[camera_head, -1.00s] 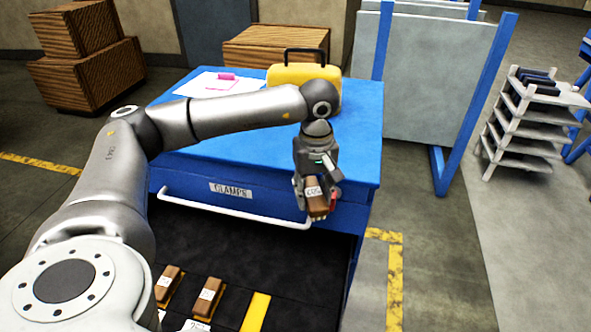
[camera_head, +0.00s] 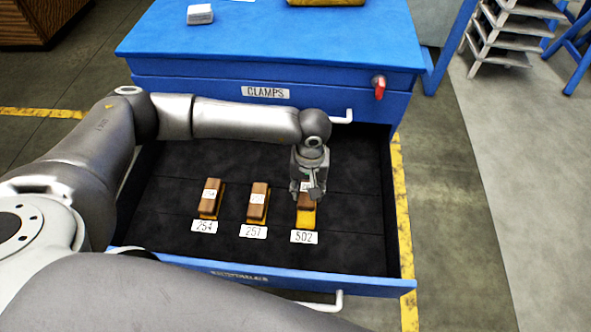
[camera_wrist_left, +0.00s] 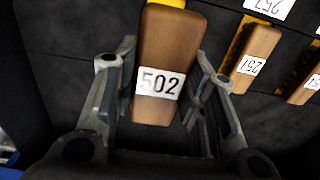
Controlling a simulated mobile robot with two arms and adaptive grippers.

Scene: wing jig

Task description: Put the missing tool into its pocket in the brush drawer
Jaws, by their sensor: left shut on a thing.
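My left gripper (camera_head: 309,190) is shut on a brown wooden brush block (camera_wrist_left: 167,55) with a white label reading 502. The block also shows in the head view (camera_head: 305,204), partly hidden by the gripper. It is at the yellow pocket (camera_head: 306,219) marked by the 502 card (camera_head: 304,237), in the open drawer (camera_head: 170,228). The front part of that yellow pocket shows bare. I cannot tell whether the block touches the pocket floor. My right gripper is not in view.
The blue cabinet (camera_head: 270,45) with a CLAMPS drawer front stands behind. A red key-like part (camera_head: 379,88) sticks out there.

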